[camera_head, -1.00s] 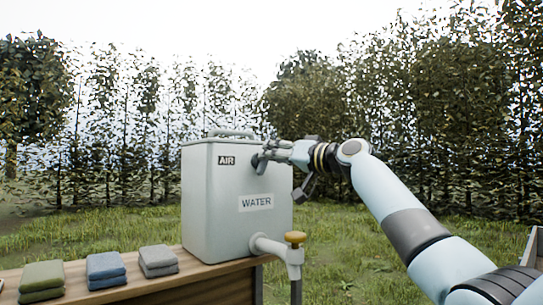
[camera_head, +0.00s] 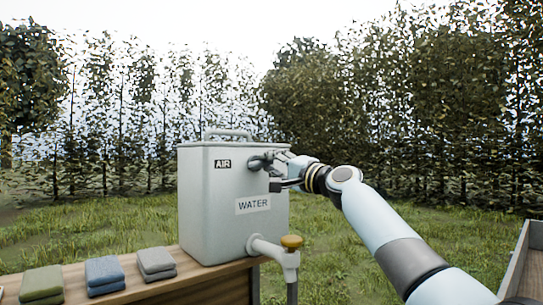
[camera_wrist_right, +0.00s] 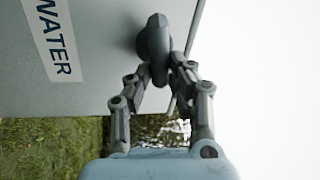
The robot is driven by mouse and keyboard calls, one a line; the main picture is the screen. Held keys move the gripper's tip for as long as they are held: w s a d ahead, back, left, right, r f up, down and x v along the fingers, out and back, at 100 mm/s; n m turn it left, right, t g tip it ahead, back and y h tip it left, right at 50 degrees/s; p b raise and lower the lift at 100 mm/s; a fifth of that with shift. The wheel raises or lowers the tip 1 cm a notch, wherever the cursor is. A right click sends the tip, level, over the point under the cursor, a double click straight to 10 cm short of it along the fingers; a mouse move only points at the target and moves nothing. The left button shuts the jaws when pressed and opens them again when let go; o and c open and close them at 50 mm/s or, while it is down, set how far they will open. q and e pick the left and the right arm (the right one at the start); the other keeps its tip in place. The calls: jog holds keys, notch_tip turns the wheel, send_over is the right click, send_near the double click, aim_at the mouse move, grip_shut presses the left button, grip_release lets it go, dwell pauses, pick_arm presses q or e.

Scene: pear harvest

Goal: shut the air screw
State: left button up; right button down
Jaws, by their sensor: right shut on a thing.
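The pale grey tank (camera_head: 205,215) stands on the wooden bench and carries an AIR label and a WATER label. The air screw (camera_head: 255,163) is a dark grey knob on the tank's front, right of the AIR label. My right gripper (camera_head: 271,162) reaches it from the right and is shut on it. In the right wrist view the air screw (camera_wrist_right: 155,38) sits between the fingertips of the right gripper (camera_wrist_right: 162,68), against the tank wall. The fingers hide part of the screw in the head view. My left gripper is not in view.
A tap with a yellow knob (camera_head: 291,242) juts from the tank's lower right. Folded green (camera_head: 41,282), blue (camera_head: 104,272) and grey cloths (camera_head: 156,262) lie on the bench (camera_head: 205,290). Grass and trees are behind. A wooden edge shows at far right.

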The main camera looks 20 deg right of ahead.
jog(key=shift+f+m+h+p, duration=0.15)
jog(key=shift+m+p, duration=0.25)
jog(key=shift+m, duration=0.3)
jog(key=shift+f+m+h+p, duration=0.15)
jog(key=shift+m+p, duration=0.2)
jog(key=shift+m, duration=0.35)
jog(key=c, duration=1.2)
grip_release()
jog(key=v, duration=1.2)
jog(key=shift+f, duration=0.1)
